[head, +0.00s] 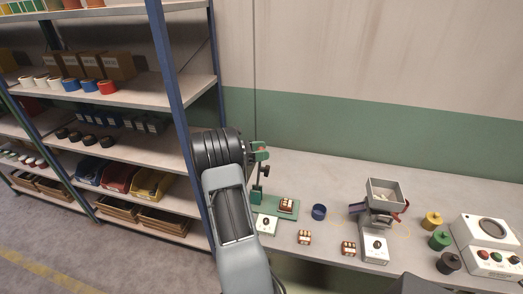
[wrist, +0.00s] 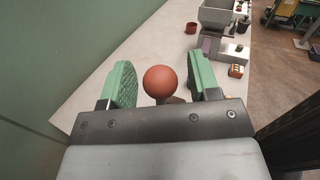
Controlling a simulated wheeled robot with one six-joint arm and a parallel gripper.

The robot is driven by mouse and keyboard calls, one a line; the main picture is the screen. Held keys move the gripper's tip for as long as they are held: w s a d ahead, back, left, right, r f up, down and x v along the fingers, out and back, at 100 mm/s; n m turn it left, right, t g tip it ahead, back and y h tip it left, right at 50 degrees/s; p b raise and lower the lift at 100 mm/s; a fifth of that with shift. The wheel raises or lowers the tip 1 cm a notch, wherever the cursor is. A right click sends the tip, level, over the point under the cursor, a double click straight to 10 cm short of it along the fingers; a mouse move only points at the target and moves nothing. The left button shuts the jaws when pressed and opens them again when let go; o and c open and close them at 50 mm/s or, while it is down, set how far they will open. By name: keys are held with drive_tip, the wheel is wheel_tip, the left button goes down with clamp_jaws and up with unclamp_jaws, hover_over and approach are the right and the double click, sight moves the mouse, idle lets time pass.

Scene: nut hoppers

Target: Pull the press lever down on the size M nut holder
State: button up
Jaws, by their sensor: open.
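My gripper (head: 261,151) is open above the press in the head view. In the wrist view its two green fingers (wrist: 160,63) stand on either side of a round red knob (wrist: 160,83), with a gap showing on both sides. The knob appears to be the end of the press lever; the lever's arm is mostly hidden behind my gripper. Below, in the head view, the press has a dark upright post (head: 257,190) and a green base plate (head: 290,215). A small brown-and-white nut holder (head: 286,205) sits on the plate. I cannot read its size mark.
Two similar small holders (head: 304,237) lie on the bench (head: 330,180). A blue cup (head: 319,212), a grey hopper (head: 384,192) and a white button box (head: 487,240) stand to the right. A blue-posted shelf (head: 180,120) is close on the left, and a wall is behind.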

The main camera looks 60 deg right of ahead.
drive_tip(key=shift+c, duration=0.5)
clamp_jaws()
